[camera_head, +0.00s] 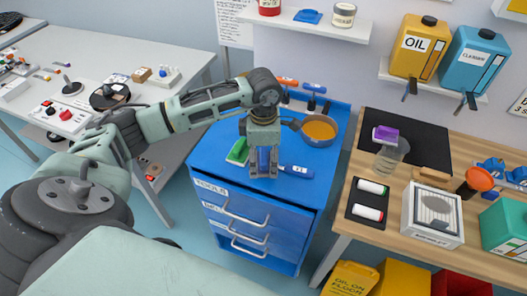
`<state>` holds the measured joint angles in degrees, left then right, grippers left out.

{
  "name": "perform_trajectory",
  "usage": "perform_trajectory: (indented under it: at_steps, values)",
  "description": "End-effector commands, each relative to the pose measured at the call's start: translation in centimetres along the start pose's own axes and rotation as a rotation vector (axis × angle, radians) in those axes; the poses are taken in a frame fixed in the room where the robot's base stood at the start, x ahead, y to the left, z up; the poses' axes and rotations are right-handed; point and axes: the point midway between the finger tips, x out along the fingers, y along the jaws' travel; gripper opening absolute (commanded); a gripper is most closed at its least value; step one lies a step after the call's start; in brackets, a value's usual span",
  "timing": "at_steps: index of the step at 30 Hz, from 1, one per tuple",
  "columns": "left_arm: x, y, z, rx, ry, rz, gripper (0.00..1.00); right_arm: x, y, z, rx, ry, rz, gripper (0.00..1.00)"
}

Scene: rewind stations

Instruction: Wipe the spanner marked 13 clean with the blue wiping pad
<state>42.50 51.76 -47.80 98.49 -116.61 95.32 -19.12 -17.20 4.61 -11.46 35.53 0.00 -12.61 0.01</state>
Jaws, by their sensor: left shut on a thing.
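My left gripper (263,174) reaches down over the top of the blue tool cabinet (218,155). It is shut on a small blue thing (264,155), mostly hidden between its fingers. I cannot tell whether this is the wiping pad. A blue-handled tool (297,170) lies on the cabinet top just right of the fingertips, its other end hidden by them. No mark 13 can be read on any tool. Another blue piece (308,16) lies on the upper shelf. My right gripper is not in view.
An orange-filled pan (319,130) and a green block (238,150) flank my gripper on the cabinet top. More handled tools (287,82) stand behind. The wooden bench (345,220) at right holds a jar, markers and a white box (433,214).

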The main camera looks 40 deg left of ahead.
Motion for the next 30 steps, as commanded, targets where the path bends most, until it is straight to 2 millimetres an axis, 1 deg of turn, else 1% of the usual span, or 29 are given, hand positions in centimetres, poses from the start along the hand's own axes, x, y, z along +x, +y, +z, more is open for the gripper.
perform_trajectory:
  at_steps: [1, 15, 18, 30]
  values:
    - [-0.9, 0.0, 0.0, 0.000, -0.001, 0.001, 0.44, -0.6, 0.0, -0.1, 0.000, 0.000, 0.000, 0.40]
    - [-5.5, 0.0, 0.0, 0.000, -0.001, 0.001, 0.44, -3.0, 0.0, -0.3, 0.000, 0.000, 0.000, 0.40]
    - [-5.8, 0.0, 0.0, 0.000, 0.000, 0.000, 0.44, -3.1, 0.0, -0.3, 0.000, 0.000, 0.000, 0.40]
    - [-5.7, 0.0, 0.0, 0.000, 0.000, 0.001, 0.44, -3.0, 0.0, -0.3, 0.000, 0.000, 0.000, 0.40]
